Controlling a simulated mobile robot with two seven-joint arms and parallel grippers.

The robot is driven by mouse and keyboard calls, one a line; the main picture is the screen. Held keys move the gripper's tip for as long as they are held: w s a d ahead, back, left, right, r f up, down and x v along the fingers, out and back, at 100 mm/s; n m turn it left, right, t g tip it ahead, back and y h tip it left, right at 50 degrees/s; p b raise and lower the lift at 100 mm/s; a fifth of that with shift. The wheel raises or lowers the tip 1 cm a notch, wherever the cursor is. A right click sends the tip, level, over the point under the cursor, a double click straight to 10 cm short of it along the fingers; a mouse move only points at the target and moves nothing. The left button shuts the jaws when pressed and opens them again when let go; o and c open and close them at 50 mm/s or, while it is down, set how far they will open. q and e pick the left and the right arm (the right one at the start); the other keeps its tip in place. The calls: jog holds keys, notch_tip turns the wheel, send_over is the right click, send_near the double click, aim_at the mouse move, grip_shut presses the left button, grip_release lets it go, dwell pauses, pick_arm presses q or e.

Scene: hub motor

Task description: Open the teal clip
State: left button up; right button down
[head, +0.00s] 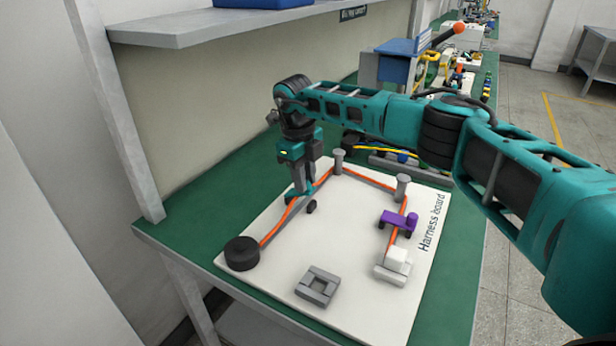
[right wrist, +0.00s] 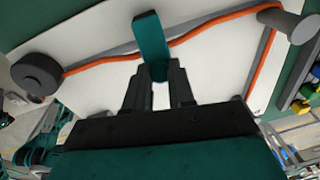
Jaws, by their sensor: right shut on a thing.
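The teal clip (right wrist: 151,38) sits on the harness board (head: 335,225) along the left run of the orange cable (head: 272,233). In the right wrist view its teal arm crosses in front of the cable, and the stretch of cable behind it is hidden. My right gripper (right wrist: 158,78) is shut on the near end of the teal clip. In the head view my right gripper (head: 299,187) points down at the board and hides most of the clip; a small dark knob shows beside it. My left gripper is not in view.
A black disc (head: 242,253) stands at the board's left corner, with grey posts (head: 338,160) at the back. A shelf (head: 220,27) overhangs the bench.

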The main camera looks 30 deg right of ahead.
aim_at(293, 193)
jog(key=shift+w+a+r+g+h+b, duration=0.3)
jog(key=shift+w+g+h+b, duration=0.15)
jog(key=shift+g+b, duration=0.25)
jog(key=shift+r, duration=0.1)
jog(key=shift+w, duration=0.1)
jog(key=c, duration=1)
grip_release()
jog(key=shift+o, duration=0.2)
jog(key=v, duration=0.7)
jog(key=shift+r, duration=0.2)
